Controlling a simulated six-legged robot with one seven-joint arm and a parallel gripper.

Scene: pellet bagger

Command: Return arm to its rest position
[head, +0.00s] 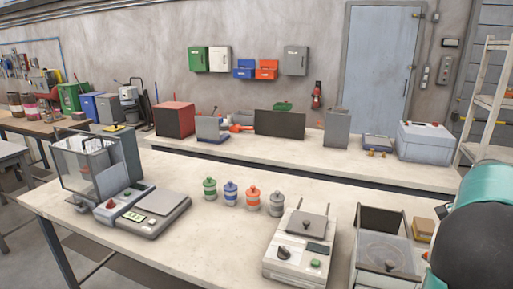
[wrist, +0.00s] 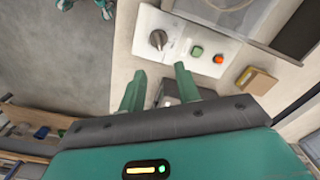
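My arm shows only in part at the right edge of the head view, as a teal and black link; my gripper is not visible there. In the wrist view my gripper (wrist: 159,72) has its two teal fingers spread apart. I see nothing held between them. Behind and between the fingers is a pale panel (wrist: 205,37) with a dark knob, a green button and an orange-red button. A small grey and white object (wrist: 170,101) shows between the finger bases, partly hidden by the gripper. I cannot tell the gripper's height above the table.
The front table (head: 170,245) carries a clear bin with a scale (head: 160,202), several coloured canisters (head: 230,193), a white machine with a knob (head: 300,250), a clear-lidded unit (head: 385,255) and a tan block (head: 423,229). A shelf ladder (head: 485,100) stands at right.

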